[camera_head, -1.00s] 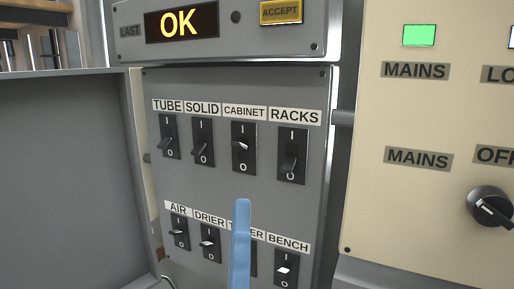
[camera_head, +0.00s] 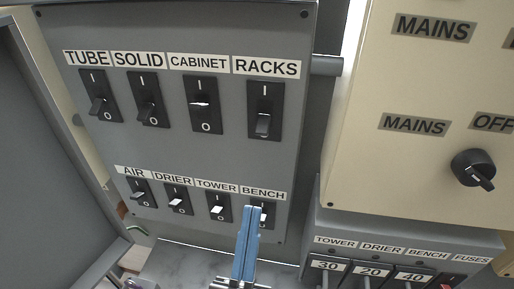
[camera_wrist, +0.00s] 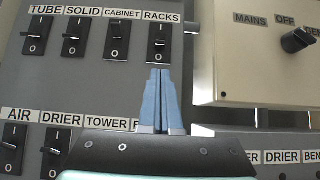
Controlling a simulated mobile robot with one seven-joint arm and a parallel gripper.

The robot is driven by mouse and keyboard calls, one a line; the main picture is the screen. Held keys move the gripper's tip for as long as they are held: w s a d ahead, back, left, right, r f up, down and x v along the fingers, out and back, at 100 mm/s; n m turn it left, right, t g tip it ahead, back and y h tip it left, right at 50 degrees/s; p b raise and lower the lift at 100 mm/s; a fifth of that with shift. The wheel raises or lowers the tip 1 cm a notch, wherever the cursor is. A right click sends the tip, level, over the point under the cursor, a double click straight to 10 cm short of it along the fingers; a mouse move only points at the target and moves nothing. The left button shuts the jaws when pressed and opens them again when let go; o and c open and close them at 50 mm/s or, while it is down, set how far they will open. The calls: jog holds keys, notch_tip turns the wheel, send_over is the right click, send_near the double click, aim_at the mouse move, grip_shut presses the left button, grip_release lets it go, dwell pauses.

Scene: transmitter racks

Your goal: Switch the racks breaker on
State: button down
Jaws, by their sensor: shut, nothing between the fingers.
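The RACKS breaker (camera_head: 264,112) is a black switch at the right end of the top row on the grey panel. Its lever points down, toward the O mark. It also shows in the wrist view (camera_wrist: 159,42). My gripper (camera_head: 252,210) has blue fingers, closed together and empty. In the head view the fingertips overlap the BENCH breaker (camera_head: 264,208) and partly hide it. In the wrist view my gripper (camera_wrist: 160,72) points up at the panel, with its tips just below the RACKS breaker. I cannot tell whether the tips touch the panel.
TUBE (camera_head: 100,97), SOLID (camera_head: 148,100) and CABINET (camera_head: 205,104) breakers sit left of RACKS. AIR, DRIER and TOWER (camera_head: 218,206) are in the lower row. A cream cabinet with a MAINS knob (camera_head: 473,168) stands right. An open door (camera_head: 45,160) is left. A fuse box (camera_head: 400,235) is lower right.

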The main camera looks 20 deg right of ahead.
aim_at(260, 153)
jog(key=shift+p+x, duration=2.85)
jog(key=shift+x, duration=2.2)
jog(key=shift+w+r, duration=0.15)
jog(key=shift+a+p, duration=0.1)
jog(key=shift+p, duration=0.2)
